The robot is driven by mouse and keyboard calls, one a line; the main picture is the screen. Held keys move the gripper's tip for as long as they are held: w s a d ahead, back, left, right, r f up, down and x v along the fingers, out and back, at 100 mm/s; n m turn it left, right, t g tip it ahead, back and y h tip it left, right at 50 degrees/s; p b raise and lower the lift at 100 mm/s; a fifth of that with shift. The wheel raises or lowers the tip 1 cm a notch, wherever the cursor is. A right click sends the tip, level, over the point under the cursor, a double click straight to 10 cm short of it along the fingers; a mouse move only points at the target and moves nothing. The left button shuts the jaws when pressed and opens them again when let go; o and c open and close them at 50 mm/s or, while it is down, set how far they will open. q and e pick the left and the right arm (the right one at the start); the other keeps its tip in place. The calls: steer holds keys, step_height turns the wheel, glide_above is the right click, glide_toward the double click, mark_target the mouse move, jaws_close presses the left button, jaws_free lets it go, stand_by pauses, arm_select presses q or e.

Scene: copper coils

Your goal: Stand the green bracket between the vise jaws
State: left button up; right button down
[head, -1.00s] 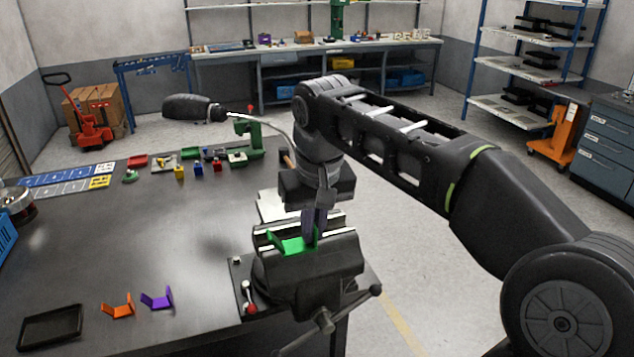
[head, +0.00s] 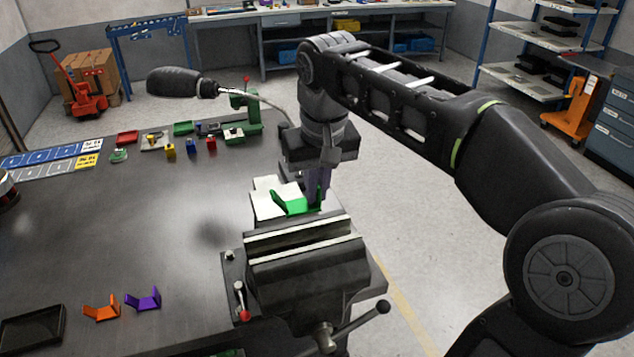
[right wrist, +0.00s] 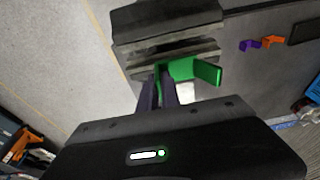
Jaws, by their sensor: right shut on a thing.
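The green bracket (head: 292,206) is held in my right gripper (head: 316,200), whose fingers are shut on one end of it. In the head view it shows just beyond the vise's far jaw, over the white sheets, clear of the slot between the jaws. The right wrist view also shows the bracket (right wrist: 207,72) at the fingertips (right wrist: 160,75), with the vise (right wrist: 165,20) behind it. The vise (head: 305,280) stands at the table's front right edge with pale jaw faces and an empty slot. My left gripper is not in view.
An orange bracket (head: 101,309) and a purple bracket (head: 144,300) lie left of the vise, near a black tray (head: 32,328). White sheets (head: 268,198) lie behind the vise. A black lamp-like head (head: 180,82) hangs over the table's back. The table's middle is clear.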

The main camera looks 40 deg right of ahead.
steer(key=shift+w+d+f, duration=0.15)
steer(key=shift+f, duration=0.15)
steer(key=shift+f+b, duration=0.5)
steer(key=b, duration=0.4)
glide_above(317, 228)
steer(key=s+a, duration=0.2)
steer(key=shift+s+x, duration=0.15)
steer(key=shift+x, duration=0.7)
steer(key=shift+s+x, duration=0.15)
steer(key=shift+x, duration=0.65)
steer(key=shift+s+x, duration=0.2)
steer(key=shift+x, duration=0.65)
steer(key=shift+s+b+x, duration=0.15)
steer(key=shift+b+x, duration=0.45)
steer(key=shift+x, duration=0.2)
steer(key=shift+s+b+x, duration=0.15)
steer(key=shift+b+x, duration=0.4)
steer(key=shift+x, duration=0.2)
steer(key=shift+a+f, duration=0.1)
steer(key=shift+a, duration=0.05)
steer(key=c, duration=1.5)
jaws_free()
